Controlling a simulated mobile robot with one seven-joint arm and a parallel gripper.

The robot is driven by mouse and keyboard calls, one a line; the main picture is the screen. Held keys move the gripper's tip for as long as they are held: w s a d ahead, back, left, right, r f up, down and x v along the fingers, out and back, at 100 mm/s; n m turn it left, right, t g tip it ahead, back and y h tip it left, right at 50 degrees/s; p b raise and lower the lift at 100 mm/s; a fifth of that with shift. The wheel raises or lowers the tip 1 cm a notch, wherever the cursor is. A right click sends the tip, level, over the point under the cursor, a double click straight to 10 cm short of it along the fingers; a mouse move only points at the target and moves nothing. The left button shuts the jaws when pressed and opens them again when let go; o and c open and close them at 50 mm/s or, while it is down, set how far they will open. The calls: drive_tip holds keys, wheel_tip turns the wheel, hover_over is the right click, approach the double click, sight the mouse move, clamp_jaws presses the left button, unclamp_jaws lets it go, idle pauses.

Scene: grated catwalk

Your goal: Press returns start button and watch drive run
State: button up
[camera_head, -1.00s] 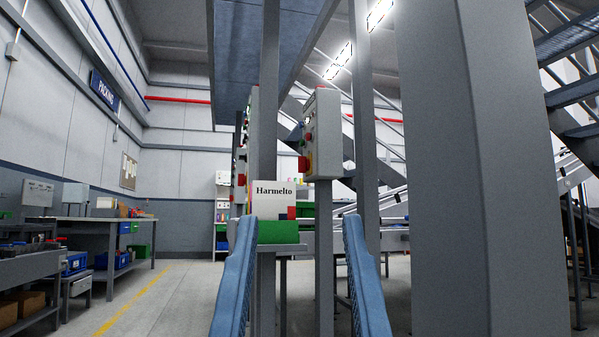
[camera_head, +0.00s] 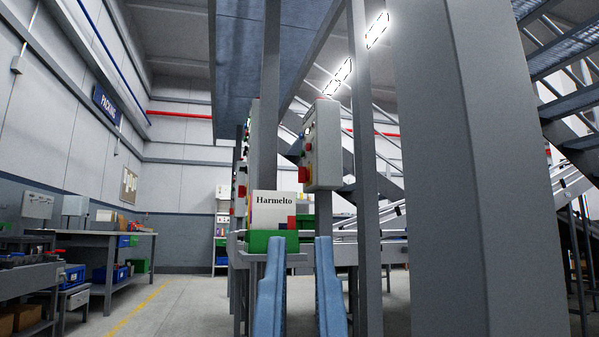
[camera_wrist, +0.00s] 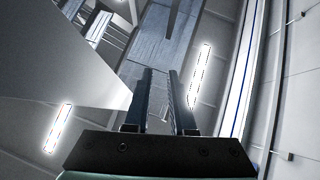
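A grey control box (camera_head: 327,150) hangs on a post right of centre in the head view. Its narrow left face carries small buttons, and a larger red knob (camera_head: 304,174) sits low on it. More control boxes (camera_head: 240,175) stand behind the post to its left, partly hidden. Labels are too small to read, so I cannot tell which button is returns start. My gripper (camera_head: 298,240) is low in the head view, its two blue fingers pointing up, apart and empty, below the control box in the picture. The wrist view shows a gap between the fingers (camera_wrist: 161,72).
A wide grey column (camera_head: 470,170) blocks the right side, with metal stairs (camera_head: 570,70) behind. Thin posts (camera_head: 364,150) flank the control box. Workbenches line the left; the floor between (camera_head: 180,300) is clear.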

clamp_jaws()
idle(1.3)
